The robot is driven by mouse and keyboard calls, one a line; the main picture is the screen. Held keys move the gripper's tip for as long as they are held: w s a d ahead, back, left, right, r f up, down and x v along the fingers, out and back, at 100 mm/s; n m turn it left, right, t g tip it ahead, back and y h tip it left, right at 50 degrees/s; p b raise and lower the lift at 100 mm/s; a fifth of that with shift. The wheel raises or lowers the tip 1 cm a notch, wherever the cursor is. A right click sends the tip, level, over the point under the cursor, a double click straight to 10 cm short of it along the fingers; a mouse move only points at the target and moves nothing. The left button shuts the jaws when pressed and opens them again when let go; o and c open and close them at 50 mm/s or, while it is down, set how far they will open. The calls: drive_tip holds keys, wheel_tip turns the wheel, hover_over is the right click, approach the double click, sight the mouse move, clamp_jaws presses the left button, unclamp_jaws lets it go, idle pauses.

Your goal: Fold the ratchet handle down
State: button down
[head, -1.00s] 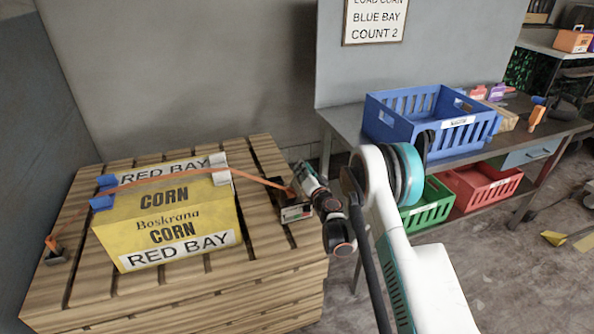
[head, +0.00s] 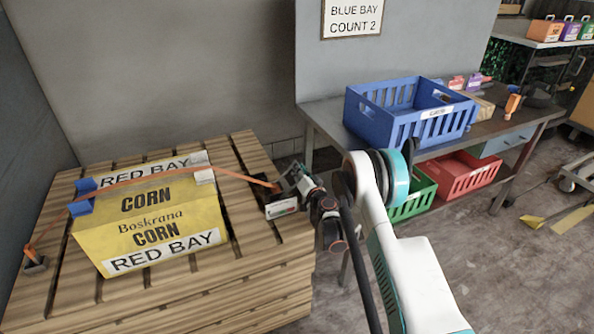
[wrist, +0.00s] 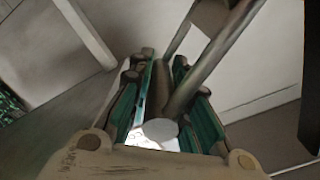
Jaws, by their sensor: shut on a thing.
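The ratchet (head: 281,206) sits on the right part of the wooden pallet, at the end of the orange strap (head: 235,174). The strap runs over a yellow corn carton (head: 165,228) to an anchor (head: 35,262) at the left. My gripper (head: 298,182) is at the ratchet, above its base. In the wrist view, grey metal bars of the ratchet handle (wrist: 212,68) pass between and beyond my gripper's green-lined fingers (wrist: 160,95), which are closed on the handle. The handle stands raised from the base; its exact angle is partly hidden by my gripper.
Blue and white corner guards (head: 84,196) sit under the strap on the carton. A bench to the right holds a blue crate (head: 375,125); green and red crates (head: 462,175) are below it. Grey wall stands behind the pallet (head: 245,150).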

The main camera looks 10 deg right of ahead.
drive_tip(key=shift+d+f, duration=0.1)
drive_tip(key=shift+f, duration=0.1)
drive_tip(key=c, duration=1.7)
unclamp_jaws()
drive_tip(key=shift+o, duration=1.3)
drive_tip(key=shift+f, duration=0.1)
drive_tip(key=shift+r, duration=0.2)
drive_tip(key=v, duration=0.7)
drive_tip(key=shift+s, duration=0.25)
